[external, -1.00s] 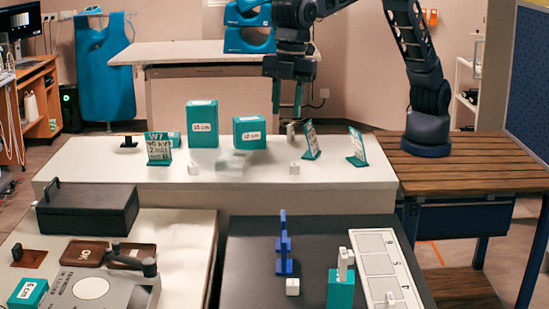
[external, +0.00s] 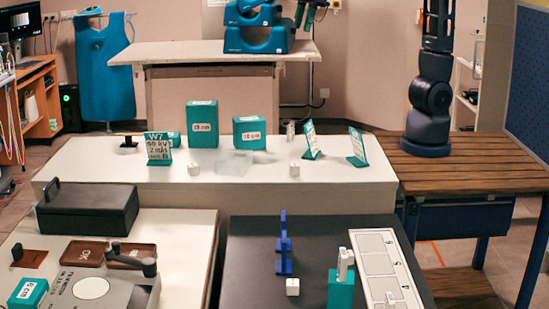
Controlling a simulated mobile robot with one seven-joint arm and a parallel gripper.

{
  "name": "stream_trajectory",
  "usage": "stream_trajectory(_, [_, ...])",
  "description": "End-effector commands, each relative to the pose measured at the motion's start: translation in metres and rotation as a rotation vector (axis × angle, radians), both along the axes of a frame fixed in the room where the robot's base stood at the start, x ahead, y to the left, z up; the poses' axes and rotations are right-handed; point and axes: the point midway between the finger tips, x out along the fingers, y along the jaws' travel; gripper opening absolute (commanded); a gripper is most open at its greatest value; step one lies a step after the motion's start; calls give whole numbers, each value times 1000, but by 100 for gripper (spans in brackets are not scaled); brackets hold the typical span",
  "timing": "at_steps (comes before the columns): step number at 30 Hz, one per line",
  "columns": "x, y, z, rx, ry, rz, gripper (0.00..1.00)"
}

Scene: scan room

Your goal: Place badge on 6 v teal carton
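A teal carton (external: 27,293) at the lower left has a white label that seems to read 6 cm. Larger teal cartons labelled 15 cm (external: 202,125) and 18 cm (external: 249,133) stand on the white bench. No thing is clearly a badge; small white cubes lie on the bench (external: 294,168) and on the dark table (external: 292,286), their markings too small to read.
Teal sign stands (external: 159,149) and a clear box (external: 234,163) are on the bench. A black case (external: 87,210) and a grey device (external: 95,289) crowd the left table. The dark table (external: 245,255) holds a blue stand (external: 284,245) and a white numbered panel (external: 378,263).

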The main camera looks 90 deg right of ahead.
Motion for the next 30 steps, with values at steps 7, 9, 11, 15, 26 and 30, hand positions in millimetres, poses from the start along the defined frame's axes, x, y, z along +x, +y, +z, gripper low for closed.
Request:
stream_trajectory(7, [-64, -87, -8, 33, -37, -167, 34])
stream_trajectory(9, [-83, -107, -14, 42, -47, -212, 34])
stream_trajectory(11, [-100, -124, -20, 50, -55, -252, 34])
stream_trajectory(15, [-140, -158, -38, 68, -75, -344, 34])
stream_trajectory(26, [-230, -212, -95, 111, -123, -548, 34])
stream_trajectory(30, [-244, -219, -106, 118, -131, -581, 34])
